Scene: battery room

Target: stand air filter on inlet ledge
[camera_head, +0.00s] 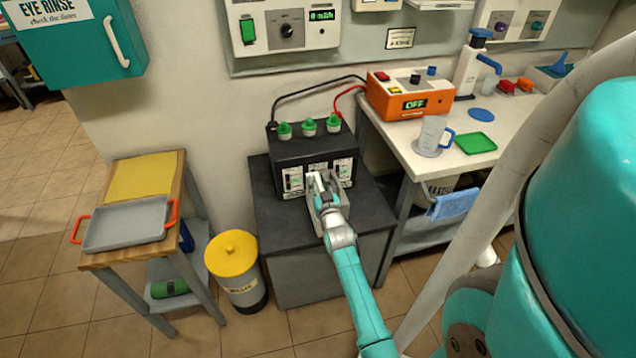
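My gripper (320,183) is reached out over the dark bench (282,228), close in front of the black battery (318,152). It is small and seen from behind, so I cannot tell whether it is open or shut. A grey shape (318,217) shows around and below the gripper; I cannot tell whether it is a separate thing or part of my arm. I cannot make out an air filter or an inlet ledge for certain. Whatever lies right under the gripper is hidden by it.
A wooden cart (186,185) with a grey tray (128,222) and yellow mat (145,176) stands left. A yellow-lidded bin (232,256) stands beside the bench. An orange charger (410,95), with cables to the battery, and a jug (432,133) stand on the white counter (460,158).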

